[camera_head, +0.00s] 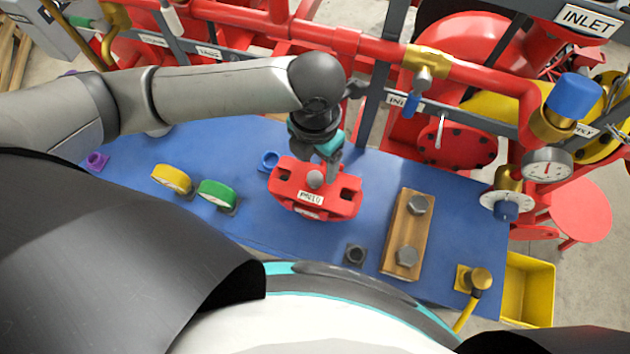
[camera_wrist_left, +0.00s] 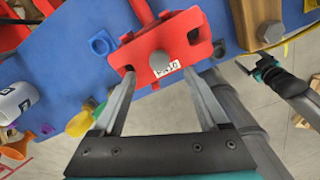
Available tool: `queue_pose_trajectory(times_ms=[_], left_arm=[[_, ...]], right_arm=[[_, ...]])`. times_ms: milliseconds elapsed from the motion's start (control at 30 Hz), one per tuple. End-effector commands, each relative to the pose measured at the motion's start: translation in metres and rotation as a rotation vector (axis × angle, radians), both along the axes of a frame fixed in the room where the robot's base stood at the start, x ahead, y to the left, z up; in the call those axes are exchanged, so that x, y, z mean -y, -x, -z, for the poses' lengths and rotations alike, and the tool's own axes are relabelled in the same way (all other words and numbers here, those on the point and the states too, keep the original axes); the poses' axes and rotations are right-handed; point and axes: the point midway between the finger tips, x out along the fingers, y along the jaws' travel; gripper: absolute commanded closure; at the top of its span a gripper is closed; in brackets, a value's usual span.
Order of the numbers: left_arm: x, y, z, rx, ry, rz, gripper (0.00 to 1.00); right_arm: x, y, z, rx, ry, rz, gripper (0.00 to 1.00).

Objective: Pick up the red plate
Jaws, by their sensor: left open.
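The red plate (camera_head: 341,206) lies on the blue bench top, with a grey round knob in its middle, a white label and dark square holes near its ends. My left gripper (camera_head: 322,168) is above its back edge, fingers pointing down at the knob. In the left wrist view, the red plate (camera_wrist_left: 191,20) is just ahead of the open left gripper (camera_wrist_left: 160,76). The fingers are apart, one to each side of the knob, with nothing held. I cannot tell whether they touch the plate. What looks like my right gripper (camera_wrist_left: 256,68) shows small in that view.
A wooden block (camera_head: 406,232) with two grey bolts is right of the plate. Yellow (camera_head: 172,178) and green (camera_head: 217,193) round pieces lie left, a blue ring (camera_head: 269,159) behind. Red pipes (camera_head: 345,42) and grey posts stand at the back. A yellow bin (camera_head: 528,290) is off the right end.

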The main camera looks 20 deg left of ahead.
Motion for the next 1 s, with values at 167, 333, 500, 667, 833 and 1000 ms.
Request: queue_pose_trajectory(times_ms=[167,333,500,667,833,1000], left_arm=[[0.0,0.001,0.013,-0.003,-0.001,-0.001,0.23],[-0.001,0.001,0.039,-0.003,-0.001,-0.001,0.23],[-0.001,0.0,0.054,0.001,0.0,0.001,0.23],[-0.001,0.0,0.055,0.002,0.0,0.002,0.23],[-0.001,0.0,0.055,0.002,0.0,0.001,0.34],[-0.001,0.0,0.055,0.002,0.0,0.001,0.53]], right_arm=[[0.0,-0.001,-0.001,0.002,0.001,0.0,0.11],[0.0,-0.003,-0.003,0.004,0.0,0.0,0.11],[0.0,-0.004,-0.002,0.005,0.0,0.0,0.11],[0.0,-0.004,-0.002,0.005,0.0,-0.001,0.11],[0.0,-0.004,-0.002,0.006,0.0,-0.001,0.11],[0.0,-0.004,-0.002,0.006,0.0,-0.001,0.11]])
